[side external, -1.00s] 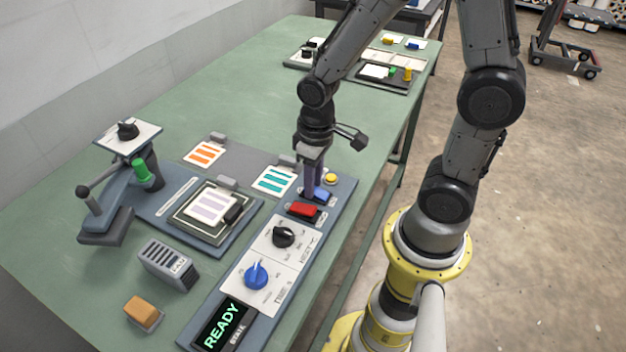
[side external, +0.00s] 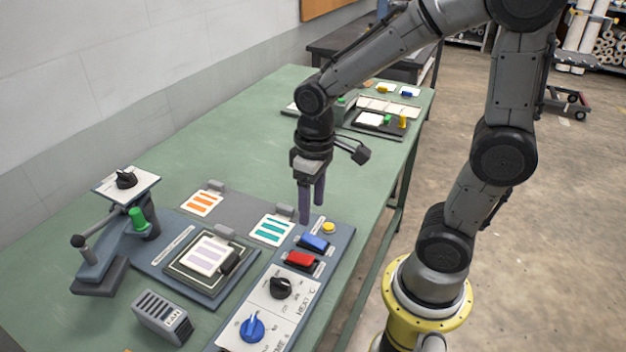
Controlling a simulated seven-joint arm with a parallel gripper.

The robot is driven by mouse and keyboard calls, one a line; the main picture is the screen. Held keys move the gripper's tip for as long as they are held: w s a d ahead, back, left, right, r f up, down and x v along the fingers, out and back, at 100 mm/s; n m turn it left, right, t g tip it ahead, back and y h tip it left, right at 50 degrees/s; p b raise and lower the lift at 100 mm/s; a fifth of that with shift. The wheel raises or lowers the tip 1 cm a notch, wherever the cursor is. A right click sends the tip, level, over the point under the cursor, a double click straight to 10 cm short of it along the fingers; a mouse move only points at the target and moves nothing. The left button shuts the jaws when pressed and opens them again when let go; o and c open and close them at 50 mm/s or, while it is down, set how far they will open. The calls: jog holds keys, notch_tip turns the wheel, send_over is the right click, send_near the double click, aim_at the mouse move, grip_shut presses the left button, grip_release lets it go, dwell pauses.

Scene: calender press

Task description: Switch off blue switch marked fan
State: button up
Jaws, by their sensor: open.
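The blue rocker switch (side external: 313,243) sits near the far end of the grey control panel (side external: 335,262), between a yellow button (side external: 328,227) and a red rocker switch (side external: 301,260). Its label is too small to read, and I cannot tell its rocker position for sure. My gripper (side external: 312,212) points down with its purple fingers spread a little apart and nothing between them. It hangs at the far end of the panel, just behind and above the blue switch, apart from it as far as I can see. A small grey vented box marked FAN (side external: 163,317) stands at the front left.
The panel also carries a black heat knob (side external: 280,287) and a blue knob (side external: 252,328). Cards with orange (side external: 203,203) and teal (side external: 271,229) stripes lie nearby.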

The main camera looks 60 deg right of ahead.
notch_tip(320, 180, up, 6)
jog(key=shift+s, duration=0.15)
jog(key=shift+r, duration=0.1)
jog(key=s+r+t, duration=0.3)
jog(key=s+t, duration=0.2)
jog(key=s, duration=0.3)
jog(key=shift+a, duration=0.15)
